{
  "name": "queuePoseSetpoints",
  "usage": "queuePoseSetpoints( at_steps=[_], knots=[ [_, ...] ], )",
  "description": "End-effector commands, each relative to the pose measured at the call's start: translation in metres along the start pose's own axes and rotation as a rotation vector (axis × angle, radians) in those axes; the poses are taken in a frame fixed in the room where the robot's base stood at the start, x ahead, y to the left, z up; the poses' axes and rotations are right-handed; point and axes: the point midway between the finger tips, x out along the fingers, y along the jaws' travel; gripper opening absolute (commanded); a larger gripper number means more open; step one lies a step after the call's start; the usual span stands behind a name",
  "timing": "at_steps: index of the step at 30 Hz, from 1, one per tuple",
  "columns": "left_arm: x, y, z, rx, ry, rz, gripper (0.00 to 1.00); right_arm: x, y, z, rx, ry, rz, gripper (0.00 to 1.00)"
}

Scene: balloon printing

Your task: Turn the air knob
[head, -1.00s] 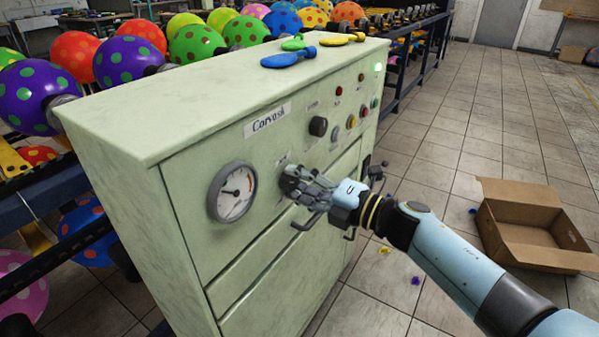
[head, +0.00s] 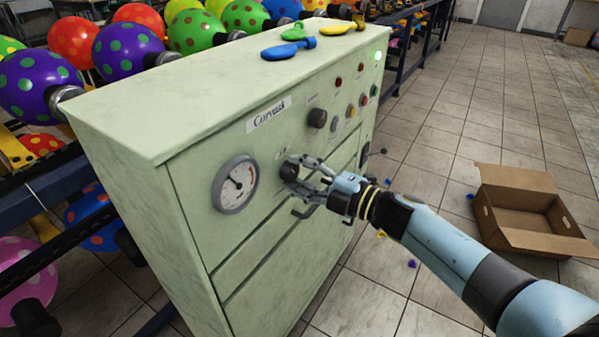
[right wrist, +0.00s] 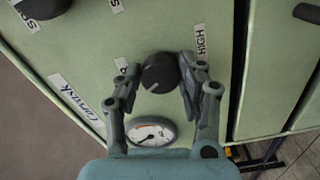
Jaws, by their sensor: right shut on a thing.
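The gauge needle points to the upper left in the head view. My left gripper is out of view.
A larger black knob (head: 317,118) and small coloured buttons and lights sit further along the panel. Flat balloons (head: 289,50) lie on the cabinet top. Inflated dotted balloons (head: 120,50) stand on racks behind. An open cardboard box (head: 530,212) is on the floor at right.

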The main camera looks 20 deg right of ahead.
Motion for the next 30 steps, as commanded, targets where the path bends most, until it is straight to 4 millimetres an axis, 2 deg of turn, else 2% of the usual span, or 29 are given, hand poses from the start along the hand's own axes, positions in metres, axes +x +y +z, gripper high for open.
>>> queuePoseSetpoints(
  at_steps=[7, 8, 12, 20, 23, 26, 30],
  knots=[
    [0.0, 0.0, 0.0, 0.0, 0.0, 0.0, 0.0, 0.0, -0.001, 0.001, -0.001, -0.002, -0.001, 0.07],
    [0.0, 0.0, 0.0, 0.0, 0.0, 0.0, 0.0, 0.0, -0.001, 0.001, -0.001, -0.002, -0.001, 0.43],
    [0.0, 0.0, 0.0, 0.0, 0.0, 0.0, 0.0, 0.0, -0.001, 0.001, -0.001, -0.001, -0.001, 0.61],
    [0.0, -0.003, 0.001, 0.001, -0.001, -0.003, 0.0, -0.001, 0.0, 0.0, -0.001, -0.001, -0.001, 0.62],
    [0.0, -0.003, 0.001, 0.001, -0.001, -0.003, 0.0, -0.007, -0.001, 0.0, -0.002, -0.001, -0.001, 0.62],
    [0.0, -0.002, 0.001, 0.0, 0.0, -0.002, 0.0, -0.023, -0.002, 0.001, -0.002, -0.001, -0.004, 0.62],
    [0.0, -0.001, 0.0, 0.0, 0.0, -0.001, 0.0, -0.055, -0.002, 0.0, -0.003, -0.001, -0.006, 0.62]
  ],
)
